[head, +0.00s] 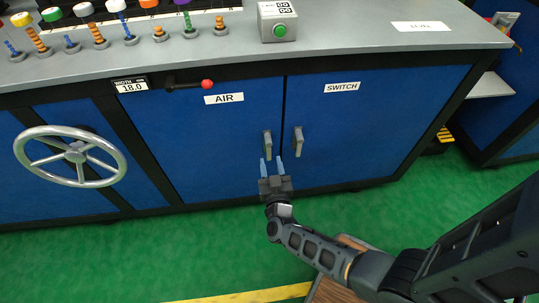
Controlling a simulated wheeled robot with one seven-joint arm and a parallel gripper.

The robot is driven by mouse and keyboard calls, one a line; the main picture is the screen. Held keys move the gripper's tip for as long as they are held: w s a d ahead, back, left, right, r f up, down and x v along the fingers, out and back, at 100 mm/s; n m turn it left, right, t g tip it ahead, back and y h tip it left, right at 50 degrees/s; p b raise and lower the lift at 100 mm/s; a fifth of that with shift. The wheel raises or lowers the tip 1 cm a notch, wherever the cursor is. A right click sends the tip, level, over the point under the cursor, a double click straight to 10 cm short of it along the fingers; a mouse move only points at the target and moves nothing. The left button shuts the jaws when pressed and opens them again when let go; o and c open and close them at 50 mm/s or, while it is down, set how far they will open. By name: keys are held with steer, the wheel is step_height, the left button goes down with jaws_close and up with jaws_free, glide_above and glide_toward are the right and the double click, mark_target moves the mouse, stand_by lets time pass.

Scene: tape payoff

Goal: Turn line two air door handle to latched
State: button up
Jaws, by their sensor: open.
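The blue AIR door (190,135) is shut in the head view, with a white AIR label (224,98) near its top. Its grey handle (267,144) is near the door's right edge and stands about upright. My gripper (271,164) is open, with its two blue fingers pointing up at the lower end of this handle. I cannot tell whether the fingers touch the handle or stand just in front of it.
The SWITCH door (380,125) is to the right, with its own grey handle (298,141) close beside. A handwheel (70,156) sticks out at left. A red-knobbed lever (207,84) sits under the worktop edge. Green floor (130,255) in front is clear.

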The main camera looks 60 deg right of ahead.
steer(key=shift+v, duration=1.65)
steer(key=s+a+r+n+t+y+p, duration=0.3)
steer(key=s+a+r+t+y, duration=0.15)
steer(key=s+a+r, duration=0.35)
steer(key=s+a+r+n+y+p, duration=0.1)
steer(key=s+a+r+n+y, duration=0.1)
steer(key=r, duration=0.8)
steer(key=s+a+r+n+y+p, duration=0.2)
steer(key=s+a+r+y, duration=0.2)
steer(key=s+r, duration=0.3)
steer(key=s+a+r+n+y+p, duration=0.2)
steer(key=s+a+r+n+y, duration=0.1)
steer(key=r, duration=1.1)
steer(key=shift+s+a+g+y, duration=0.35)
steer(key=shift+s+a, duration=0.5)
steer(key=shift+a, duration=0.1)
